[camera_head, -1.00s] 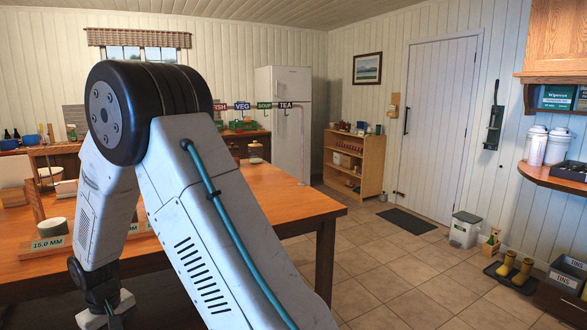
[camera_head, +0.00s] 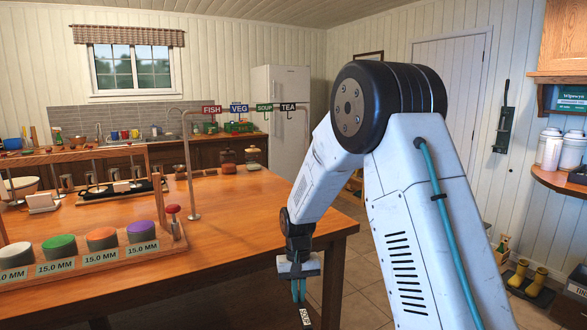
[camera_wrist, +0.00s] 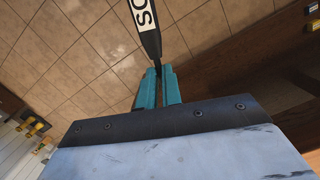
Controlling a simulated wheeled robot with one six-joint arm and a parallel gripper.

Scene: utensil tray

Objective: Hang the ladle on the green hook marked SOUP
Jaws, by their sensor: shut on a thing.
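My gripper (camera_head: 298,292) is low at the right end of the wooden table, beyond its edge and over the tiled floor. Its teal fingers (camera_wrist: 158,88) are shut on the dark handle of the ladle (camera_wrist: 151,42). A white label starting "SO" shows on the handle, which runs away from the fingers; its labelled part (camera_head: 305,316) also shows at the bottom of the head view. The ladle's bowl is out of view. The green SOUP sign (camera_head: 264,107) is on a raised rail at the back of the table, between VEG and TEA. The hook itself is too small to make out.
The blue VEG sign (camera_head: 239,107), red FISH sign (camera_head: 211,109) and black TEA sign (camera_head: 287,106) share the rail. Its metal post (camera_head: 189,170) stands on the table (camera_head: 240,215). Jars (camera_head: 228,160) stand behind. The table's right front area is clear; a block rack (camera_head: 100,262) is at left.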

